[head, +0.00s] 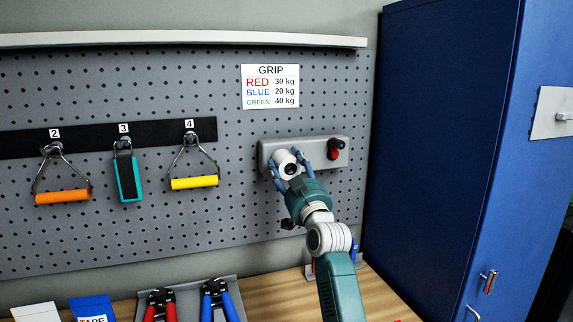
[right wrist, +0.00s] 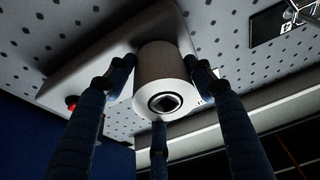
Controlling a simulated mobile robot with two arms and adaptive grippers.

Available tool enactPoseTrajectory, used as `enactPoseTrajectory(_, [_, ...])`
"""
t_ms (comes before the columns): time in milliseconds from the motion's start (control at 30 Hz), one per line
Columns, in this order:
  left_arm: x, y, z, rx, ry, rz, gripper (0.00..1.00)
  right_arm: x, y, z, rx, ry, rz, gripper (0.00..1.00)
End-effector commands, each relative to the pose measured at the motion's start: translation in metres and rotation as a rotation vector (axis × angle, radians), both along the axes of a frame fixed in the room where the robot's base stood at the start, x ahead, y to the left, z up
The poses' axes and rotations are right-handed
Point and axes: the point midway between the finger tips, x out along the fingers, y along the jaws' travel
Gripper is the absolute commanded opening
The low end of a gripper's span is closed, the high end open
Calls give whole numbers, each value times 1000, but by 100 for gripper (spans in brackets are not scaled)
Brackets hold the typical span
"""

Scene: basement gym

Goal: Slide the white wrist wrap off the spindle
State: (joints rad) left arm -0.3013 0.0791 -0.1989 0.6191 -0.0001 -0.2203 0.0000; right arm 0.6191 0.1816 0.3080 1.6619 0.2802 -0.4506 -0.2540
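The white wrist wrap (head: 285,157) is a thick roll on a grey wall plate (head: 318,147) on the pegboard. In the right wrist view the gripper (right wrist: 160,80) has a third finger below the roll. The side fingertips lie at or very close to the roll; firm contact cannot be made out. My left gripper is out of view.
A red-and-black knob (head: 335,149) sits on the plate right of the roll. Hand grips, such as the yellow one (head: 194,183), hang at left. Red and blue handled tools (head: 218,298) lie on the bench below. A blue cabinet (head: 440,150) stands at right.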

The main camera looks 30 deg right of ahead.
Motion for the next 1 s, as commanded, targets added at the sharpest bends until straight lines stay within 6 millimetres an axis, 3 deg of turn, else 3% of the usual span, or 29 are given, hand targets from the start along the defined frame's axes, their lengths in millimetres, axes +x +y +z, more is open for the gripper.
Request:
enactPoseTrajectory(33, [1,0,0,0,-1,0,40,0,2,0,0,-1,4,31])
enactPoseTrajectory(100, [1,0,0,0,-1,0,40,1,2,0,0,-1,4,20])
enactPoseTrajectory(233, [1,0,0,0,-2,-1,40,1,3,1,0,-2,4,20])
enactPoseTrajectory(267, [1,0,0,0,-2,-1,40,0,3,1,0,-2,4,15])
enactPoseTrajectory(1000, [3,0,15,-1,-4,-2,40,-38,14,1,0,-2,8,15])
